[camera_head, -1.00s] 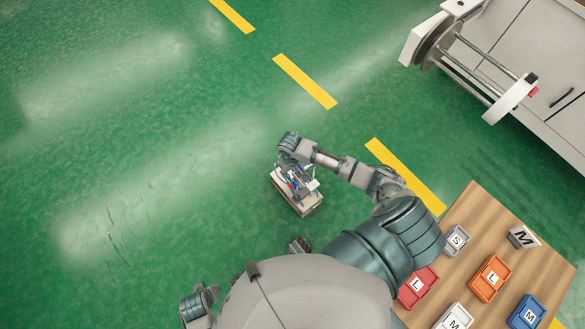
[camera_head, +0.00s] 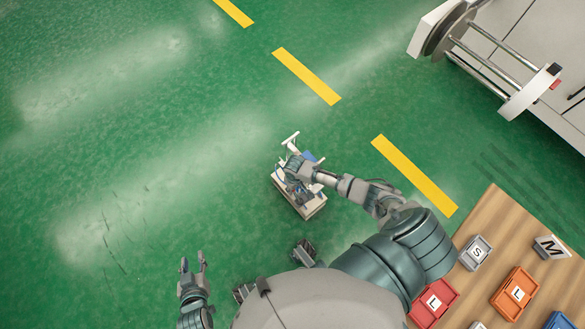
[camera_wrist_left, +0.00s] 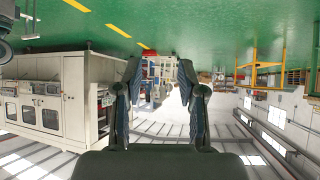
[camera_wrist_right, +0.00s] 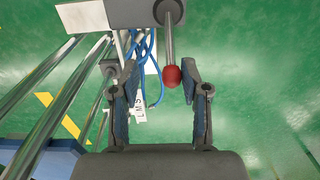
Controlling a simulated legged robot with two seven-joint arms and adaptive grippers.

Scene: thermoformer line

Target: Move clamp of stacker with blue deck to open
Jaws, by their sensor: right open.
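The stacker (camera_head: 312,207) is a small machine with a pale base on the green floor, partly hidden under my right forearm in the head view. A blue part (camera_head: 309,156) shows on it. In the right wrist view, a metal lever with a red knob (camera_wrist_right: 171,76) hangs from a grey block (camera_wrist_right: 135,12). My right gripper (camera_wrist_right: 160,78) is open, with the knob between its fingertips, nearer the right finger; contact cannot be told. A blue surface (camera_wrist_right: 45,158) lies at lower left. My left gripper (camera_head: 192,260) is open and empty, away from the stacker.
Metal rods (camera_wrist_right: 50,95) and loose blue cables (camera_wrist_right: 148,50) are close to my right gripper. A wooden table (camera_head: 500,235) with coloured bins stands at right. A large grey machine (camera_head: 540,50) is at upper right. The floor at left is clear.

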